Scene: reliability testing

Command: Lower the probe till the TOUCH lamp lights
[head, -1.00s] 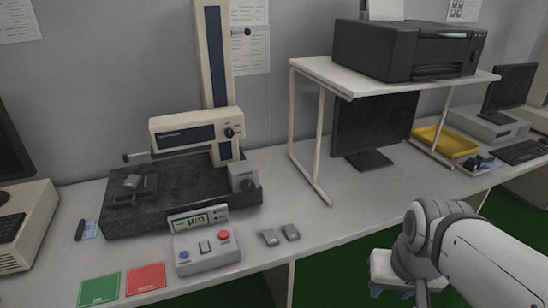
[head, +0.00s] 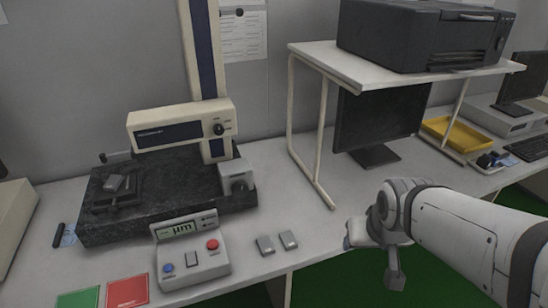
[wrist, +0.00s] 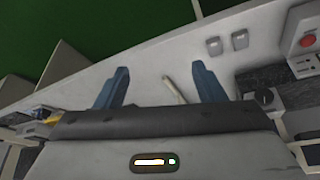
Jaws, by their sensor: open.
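The measuring instrument has a tall column (head: 205,50), a cream drive unit (head: 180,125) with a dark knob (head: 219,129), and a dark granite base (head: 160,215). A thin probe arm (head: 116,156) sticks out left from the unit, above a small grey block (head: 115,183) on a stage. Whether its tip touches the block is too small to tell. The control box (head: 193,262) has a display reading "µm", a blue button, a grey switch and a red button. I cannot make out a TOUCH lamp. My gripper (wrist: 160,68) is open and empty, right of the box, by the bench's front edge.
Two small grey blocks (head: 277,243) lie right of the control box. Green and red cards (head: 127,291) lie at the front left. A white shelf (head: 375,69) carries a printer (head: 430,35), with a monitor (head: 380,125) beneath. Bench between box and shelf is mostly clear.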

